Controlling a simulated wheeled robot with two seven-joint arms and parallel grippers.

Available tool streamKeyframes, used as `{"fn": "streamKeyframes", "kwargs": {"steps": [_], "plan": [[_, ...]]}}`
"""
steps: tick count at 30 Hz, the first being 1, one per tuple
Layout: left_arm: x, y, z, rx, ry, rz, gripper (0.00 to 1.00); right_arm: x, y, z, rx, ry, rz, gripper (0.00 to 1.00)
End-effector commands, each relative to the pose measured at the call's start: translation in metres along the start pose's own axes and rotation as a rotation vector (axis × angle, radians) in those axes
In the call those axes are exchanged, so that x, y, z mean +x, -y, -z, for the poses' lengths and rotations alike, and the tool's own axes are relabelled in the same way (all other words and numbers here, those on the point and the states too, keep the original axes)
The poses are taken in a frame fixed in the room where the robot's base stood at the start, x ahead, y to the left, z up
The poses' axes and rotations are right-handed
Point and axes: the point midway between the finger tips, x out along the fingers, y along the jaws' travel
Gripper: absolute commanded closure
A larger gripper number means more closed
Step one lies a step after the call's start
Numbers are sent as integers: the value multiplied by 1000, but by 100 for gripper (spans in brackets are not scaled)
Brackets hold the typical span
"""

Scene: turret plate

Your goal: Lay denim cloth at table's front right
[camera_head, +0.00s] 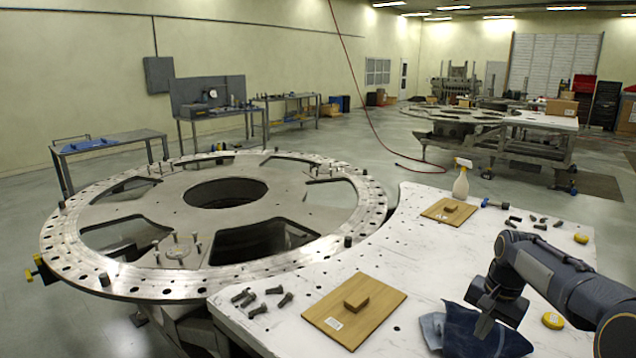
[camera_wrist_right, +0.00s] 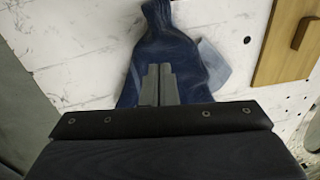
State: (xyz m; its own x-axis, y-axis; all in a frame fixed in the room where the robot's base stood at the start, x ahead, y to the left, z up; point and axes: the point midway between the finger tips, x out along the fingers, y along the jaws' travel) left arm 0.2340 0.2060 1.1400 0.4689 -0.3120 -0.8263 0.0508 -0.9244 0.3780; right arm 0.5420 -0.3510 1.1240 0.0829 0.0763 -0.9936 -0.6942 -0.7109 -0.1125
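The dark blue denim cloth (camera_head: 460,325) lies rumpled on the white table (camera_head: 400,265) at its front right, with a paler blue fold (camera_head: 432,329) on its left side. My right gripper (camera_head: 484,326) points down at the cloth, its fingers against the fabric. In the right wrist view the two fingers (camera_wrist_right: 159,84) are close together, with the cloth (camera_wrist_right: 165,50) bunched around them; they look shut on it. The fabric narrows to a neck at the top of that view, and the gripper body hides its near part. My left gripper is not in view.
A yellow tape measure (camera_head: 552,320) sits right of the cloth. Loose bolts (camera_head: 262,298), a spray bottle (camera_head: 461,180) and the large turret plate (camera_head: 150,210) are also around.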

Motion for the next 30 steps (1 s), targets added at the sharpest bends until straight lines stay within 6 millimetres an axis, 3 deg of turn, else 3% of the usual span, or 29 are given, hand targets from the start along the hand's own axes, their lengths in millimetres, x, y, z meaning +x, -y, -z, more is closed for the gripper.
{"fn": "streamKeyframes", "kwargs": {"steps": [8,14,18,21,25,30], "plan": [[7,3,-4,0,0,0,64,-41,-27,-67,-133,-27,134,100],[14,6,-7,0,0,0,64,-59,-61,-162,-311,-91,274,100],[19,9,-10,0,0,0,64,-48,-85,-232,-441,-154,349,100],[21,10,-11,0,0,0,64,-33,-97,-272,-518,-199,386,100],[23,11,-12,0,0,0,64,-13,-108,-306,-585,-241,411,100],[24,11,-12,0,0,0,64,-2,-113,-321,-619,-264,421,100]]}}
